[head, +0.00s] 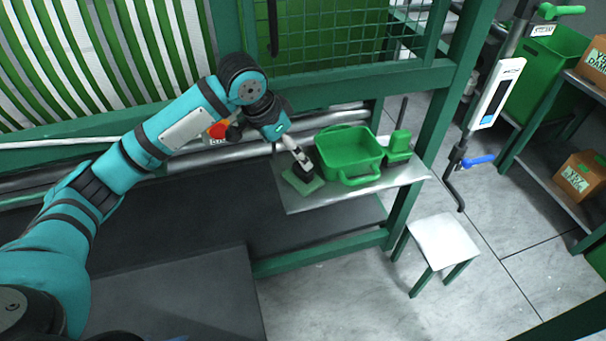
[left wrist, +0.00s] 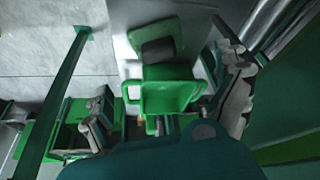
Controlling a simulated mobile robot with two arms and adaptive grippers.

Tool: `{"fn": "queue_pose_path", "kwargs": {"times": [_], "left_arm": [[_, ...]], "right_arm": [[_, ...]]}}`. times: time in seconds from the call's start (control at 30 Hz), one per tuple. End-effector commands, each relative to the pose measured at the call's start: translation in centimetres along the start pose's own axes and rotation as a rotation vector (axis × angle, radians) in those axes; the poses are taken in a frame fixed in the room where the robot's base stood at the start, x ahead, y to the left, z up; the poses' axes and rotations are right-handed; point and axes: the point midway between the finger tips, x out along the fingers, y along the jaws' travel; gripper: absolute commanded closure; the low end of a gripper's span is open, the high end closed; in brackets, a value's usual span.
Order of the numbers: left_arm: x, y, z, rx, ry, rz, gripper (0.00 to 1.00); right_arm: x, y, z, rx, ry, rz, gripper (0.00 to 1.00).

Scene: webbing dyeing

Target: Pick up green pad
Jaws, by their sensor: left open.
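The green pad (head: 291,182) is a flat square plate lying at the left end of the metal shelf. A dark block stands on the pad, and it shows as a dark grey block in the left wrist view, where the pad (left wrist: 171,29) is at the top. My left gripper (head: 297,162) reaches down over the pad, with its fingers close to the dark block. In the left wrist view its fingers (left wrist: 168,100) are wide apart with nothing held between them. Contact with the block cannot be told. My right gripper is not in view.
A green basket (head: 346,147) stands just right of the pad on the shelf (head: 390,181). A small green block (head: 399,142) sits beside the basket. Metal rollers (head: 332,117) run behind the shelf. A green post (head: 433,130) and white stool (head: 444,238) stand to the right.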

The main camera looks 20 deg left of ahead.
Motion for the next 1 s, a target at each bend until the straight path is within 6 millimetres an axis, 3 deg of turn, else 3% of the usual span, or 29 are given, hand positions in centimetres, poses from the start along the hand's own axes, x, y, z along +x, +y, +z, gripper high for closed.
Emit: {"fn": "queue_pose_path", "kwargs": {"times": [0.23, 0.47, 0.8, 1.0], "left_arm": [[4.7, 0.1, 0.0, -0.001, -0.002, 0.001, 0.0], [6.3, 0.0, 0.0, 0.001, 0.0, 0.0, 0.0], [10.8, 0.2, 0.1, 0.001, 0.0, 0.0, 0.0], [11.2, 0.2, 0.1, 0.002, 0.001, -0.001, 0.0]], "right_arm": [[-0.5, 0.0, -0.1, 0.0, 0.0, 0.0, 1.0], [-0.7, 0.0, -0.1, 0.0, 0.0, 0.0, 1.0], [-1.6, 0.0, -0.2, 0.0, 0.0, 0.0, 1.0], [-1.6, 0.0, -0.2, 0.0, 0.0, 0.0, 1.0]]}}
